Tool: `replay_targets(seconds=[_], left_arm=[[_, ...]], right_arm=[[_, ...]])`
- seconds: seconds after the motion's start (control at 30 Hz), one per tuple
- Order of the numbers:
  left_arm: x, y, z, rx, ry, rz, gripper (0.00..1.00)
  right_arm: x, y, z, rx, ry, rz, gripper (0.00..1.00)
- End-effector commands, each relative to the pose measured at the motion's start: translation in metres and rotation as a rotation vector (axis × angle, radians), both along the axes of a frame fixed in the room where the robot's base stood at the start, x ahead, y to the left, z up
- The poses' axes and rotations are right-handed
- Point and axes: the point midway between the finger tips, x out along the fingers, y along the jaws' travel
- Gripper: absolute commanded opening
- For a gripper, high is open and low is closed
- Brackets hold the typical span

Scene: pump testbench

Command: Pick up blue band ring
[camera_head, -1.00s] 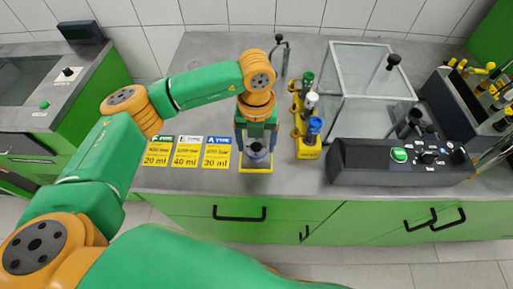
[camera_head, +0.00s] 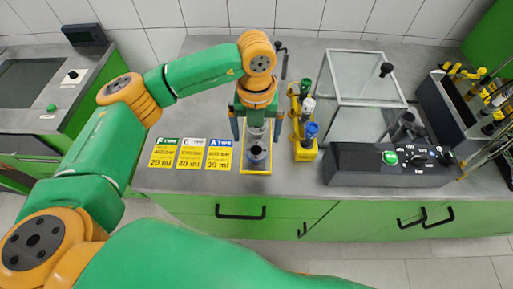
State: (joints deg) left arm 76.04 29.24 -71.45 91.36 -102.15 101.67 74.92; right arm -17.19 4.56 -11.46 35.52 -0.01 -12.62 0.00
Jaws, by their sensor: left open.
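My left gripper (camera_head: 256,135) points down from above the yellow-edged tray (camera_head: 255,172) on the grey bench. Its two fingers are spread apart, one on each side of a grey upright part. A small grey-blue cylindrical piece (camera_head: 256,153) stands in the tray below the gripper. I cannot tell for sure whether it carries the blue band ring, as it is small and partly covered by the gripper. A blue-topped piece (camera_head: 311,131) stands at the front of the yellow rack (camera_head: 306,153) to the right. My right gripper is not in view.
Three labelled cards (camera_head: 191,153) lie left of the tray. A clear-walled box (camera_head: 362,85) and a dark control panel (camera_head: 388,165) with a green button stand right of the rack. A dark bin of yellow-handled tools (camera_head: 445,105) is at far right. Bare bench lies behind the cards.

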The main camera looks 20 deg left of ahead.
Motion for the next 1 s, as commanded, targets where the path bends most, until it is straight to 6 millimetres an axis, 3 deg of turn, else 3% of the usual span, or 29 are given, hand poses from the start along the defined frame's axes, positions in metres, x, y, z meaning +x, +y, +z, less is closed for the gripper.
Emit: replay_targets(seconds=[0.17, 0.23, 0.27, 0.5, 0.63, 0.8, 1.0], left_arm=[[0.000, 0.000, -0.002, 0.000, 0.000, -0.015, 1.00], [0.001, -0.001, -0.008, 0.007, -0.001, -0.133, 1.00], [0.001, -0.002, -0.012, 0.012, -0.001, -0.231, 1.00], [0.002, -0.006, -0.027, 0.077, 0.048, -1.385, 1.00], [0.001, -0.007, -0.026, 0.092, 0.090, -1.801, 1.00], [0.000, -0.005, -0.028, 0.090, 0.112, -1.965, 1.00], [0.000, -0.002, -0.060, 0.086, 0.117, -1.962, 1.00]], right_arm=[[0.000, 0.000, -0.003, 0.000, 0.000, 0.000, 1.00], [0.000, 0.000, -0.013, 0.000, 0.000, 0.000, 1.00], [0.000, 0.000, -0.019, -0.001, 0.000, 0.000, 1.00], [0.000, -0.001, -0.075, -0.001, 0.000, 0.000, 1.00], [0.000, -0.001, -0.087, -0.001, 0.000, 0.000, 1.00], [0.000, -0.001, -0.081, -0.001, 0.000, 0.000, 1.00], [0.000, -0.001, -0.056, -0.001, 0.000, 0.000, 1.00]])
